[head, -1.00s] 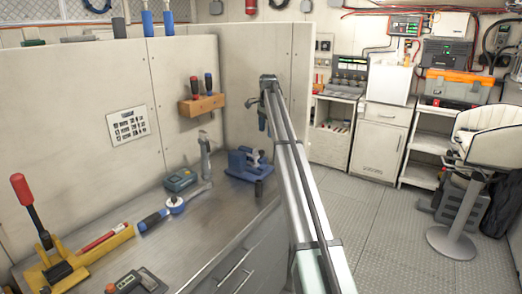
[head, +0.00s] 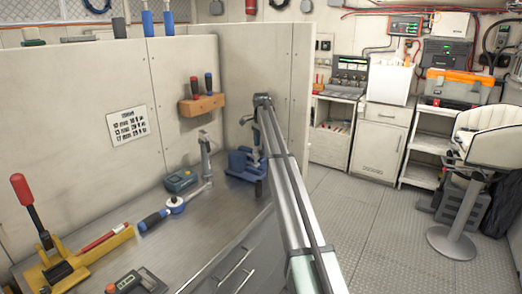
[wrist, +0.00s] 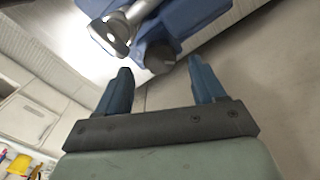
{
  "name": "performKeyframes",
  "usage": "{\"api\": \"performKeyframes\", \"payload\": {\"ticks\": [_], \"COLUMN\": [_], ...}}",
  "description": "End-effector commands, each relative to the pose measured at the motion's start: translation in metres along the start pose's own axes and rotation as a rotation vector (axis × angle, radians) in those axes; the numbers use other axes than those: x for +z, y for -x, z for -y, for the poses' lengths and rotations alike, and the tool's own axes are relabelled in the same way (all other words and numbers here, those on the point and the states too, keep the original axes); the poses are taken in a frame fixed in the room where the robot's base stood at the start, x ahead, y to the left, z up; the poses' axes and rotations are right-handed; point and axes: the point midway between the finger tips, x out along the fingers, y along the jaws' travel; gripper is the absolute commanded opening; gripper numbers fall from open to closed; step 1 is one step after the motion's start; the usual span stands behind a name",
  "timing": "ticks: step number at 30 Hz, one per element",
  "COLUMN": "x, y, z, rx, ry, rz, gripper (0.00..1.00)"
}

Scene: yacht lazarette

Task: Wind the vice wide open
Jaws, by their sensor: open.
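The blue vice (head: 240,162) stands on the metal bench top near its far right end, partly hidden behind my arm in the head view. In the wrist view the vice's blue body (wrist: 190,18) fills the top, with a bright round metal part (wrist: 112,36) at its left. A dark, blunt-ended part (wrist: 160,58) of the vice shows just beyond the gap between my fingertips. My gripper (wrist: 160,68) is open and empty, its two blue fingers on either side of that gap. I cannot tell whether either finger touches the vice.
On the bench (head: 215,215) are a blue-handled tool (head: 160,216), a small teal box (head: 180,180) and a yellow tool with a red handle (head: 62,265). A wooden rack (head: 201,104) holds screwdrivers on the wall panel.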

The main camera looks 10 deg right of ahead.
Motion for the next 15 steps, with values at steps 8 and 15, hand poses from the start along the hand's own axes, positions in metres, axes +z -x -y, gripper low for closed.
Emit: {"api": "performKeyframes", "payload": {"ticks": [8,15], "x": [0.0,0.0], "y": [-0.024,-0.027], "z": [0.0,0.0], "rx": [0.0,0.0], "ry": [0.0,0.0], "rz": [0.0,0.0], "gripper": [0.69,0.69]}}
